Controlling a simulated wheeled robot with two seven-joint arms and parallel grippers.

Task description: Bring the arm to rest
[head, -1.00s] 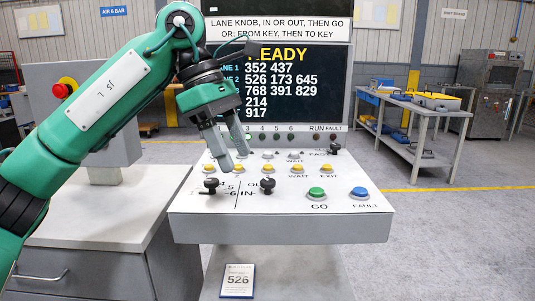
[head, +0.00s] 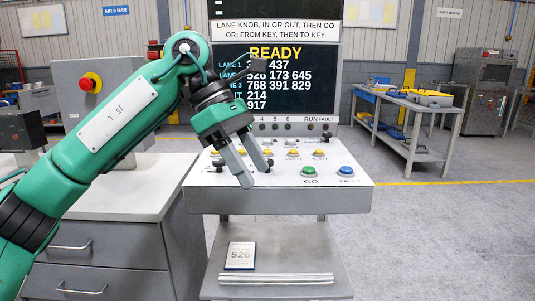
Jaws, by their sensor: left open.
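My left arm comes in from the left, green with dark joints. Its gripper (head: 253,177) has grey fingers pointing down, apart and empty, in front of the control panel (head: 340,190). The fingers hide part of the panel's knobs and yellow buttons. The screen (head: 300,90) behind reads READY above rows of numbers, partly covered by my arm. My right gripper is not in view.
A card reading 526 (head: 240,256) stands on the lower shelf (head: 315,265) under the panel. A grey cabinet (head: 125,240) with drawers and a red emergency button (head: 90,82) are at the left. A workbench (head: 412,108) stands back right. The floor at right is clear.

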